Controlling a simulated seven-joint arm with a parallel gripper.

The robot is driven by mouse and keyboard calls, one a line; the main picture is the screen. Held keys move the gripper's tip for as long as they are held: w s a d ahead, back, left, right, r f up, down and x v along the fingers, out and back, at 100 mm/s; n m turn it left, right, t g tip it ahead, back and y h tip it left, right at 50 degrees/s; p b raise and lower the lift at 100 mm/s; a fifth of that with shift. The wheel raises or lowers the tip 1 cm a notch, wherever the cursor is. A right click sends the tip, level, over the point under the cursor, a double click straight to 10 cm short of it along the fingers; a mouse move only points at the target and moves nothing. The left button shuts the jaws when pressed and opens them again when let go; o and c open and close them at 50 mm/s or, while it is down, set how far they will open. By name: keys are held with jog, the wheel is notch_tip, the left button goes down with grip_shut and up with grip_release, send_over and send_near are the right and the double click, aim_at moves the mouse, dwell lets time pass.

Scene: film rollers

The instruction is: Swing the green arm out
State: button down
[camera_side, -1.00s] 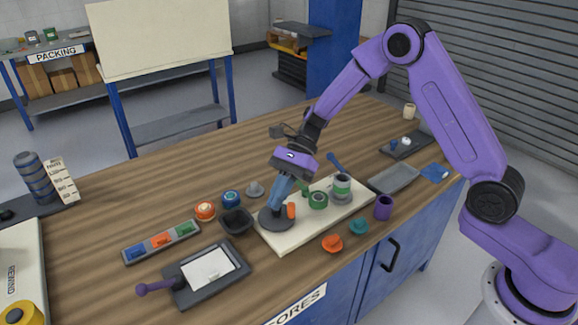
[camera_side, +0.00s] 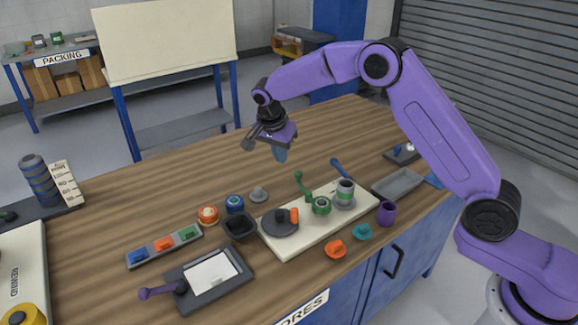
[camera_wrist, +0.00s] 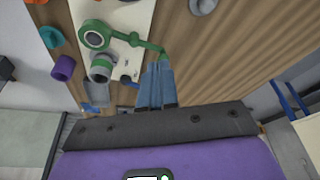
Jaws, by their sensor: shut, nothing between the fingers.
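The green arm (camera_side: 304,190) reaches from the green-ringed roller (camera_side: 321,205) on the cream board (camera_side: 306,237), out past the board's back edge. Its end stands up over the wooden table. In the wrist view the green arm (camera_wrist: 124,36) runs from the green ring (camera_wrist: 95,37) to an end near my fingertips in the picture. My gripper (camera_side: 281,156) is shut and empty, raised above the table behind the board and clear of the arm. In the wrist view my blue fingers (camera_wrist: 158,66) are together; their tips overlap the wood just below the arm's end.
A dark disc with an orange peg (camera_side: 294,215), a grey green-banded roller (camera_side: 345,192) and a blue lever (camera_side: 341,169) are at the board. A black bowl (camera_side: 240,227), a purple cup (camera_side: 387,213) and orange and teal knobs stand around it.

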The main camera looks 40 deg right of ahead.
aim_at(298, 174)
jog(key=w+d+f, duration=0.2)
jog(key=d+f, duration=0.4)
jog(key=f, duration=0.4)
jog(key=shift+w, duration=0.4)
jog(key=shift+d, duration=0.15)
jog(key=shift+w+d+m, duration=0.15)
jog(key=shift+d+m, duration=0.25)
jog(key=shift+m, duration=0.4)
jog(key=shift+d, duration=0.3)
